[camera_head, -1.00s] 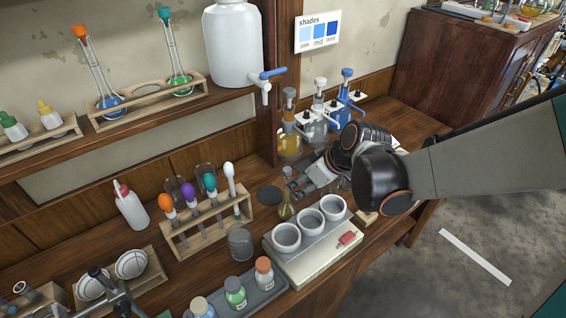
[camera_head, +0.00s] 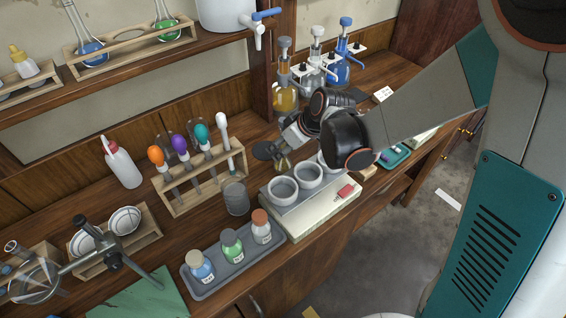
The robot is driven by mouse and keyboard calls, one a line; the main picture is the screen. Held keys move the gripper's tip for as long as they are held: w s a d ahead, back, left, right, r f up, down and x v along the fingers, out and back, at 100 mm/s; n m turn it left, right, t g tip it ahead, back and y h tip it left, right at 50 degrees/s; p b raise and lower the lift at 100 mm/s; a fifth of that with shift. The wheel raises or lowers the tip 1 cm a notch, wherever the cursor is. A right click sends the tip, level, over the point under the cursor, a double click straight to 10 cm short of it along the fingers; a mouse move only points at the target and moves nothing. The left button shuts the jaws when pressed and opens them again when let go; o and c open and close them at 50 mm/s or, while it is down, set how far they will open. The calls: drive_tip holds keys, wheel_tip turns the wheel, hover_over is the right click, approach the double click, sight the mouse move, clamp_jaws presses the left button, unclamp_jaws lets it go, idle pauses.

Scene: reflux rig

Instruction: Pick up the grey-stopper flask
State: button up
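A small flask with amber-brown content (camera_head: 282,164) stands on the bench between the dark round pad and the white block with cups. Its neck and stopper are hidden behind my gripper now; the earlier frame shows a grey top on it. My gripper (camera_head: 282,150) is at the flask's upper part, reaching in from the right. The fingertips are small and partly covered by the wrist, so I cannot tell whether they are closed on the neck. The flask appears to stand on the bench.
A white block with cups (camera_head: 325,210) stands just in front of the flask. A test-tube rack (camera_head: 205,185) and an empty glass beaker (camera_head: 236,198) are to the left. Dispenser bottles (camera_head: 285,95) stand behind. A grey tray (camera_head: 205,287) holds small bottles.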

drive_tip(key=shift+r, duration=0.1)
clamp_jaws()
drive_tip(key=shift+r, duration=0.2)
wheel_tip(320, 180, up, 19)
drive_tip(key=p, duration=0.6)
drive_tip(key=shift+s+r, duration=0.15)
drive_tip(key=shift+r, duration=0.05)
idle(1.1)
drive_tip(key=shift+r, duration=0.1)
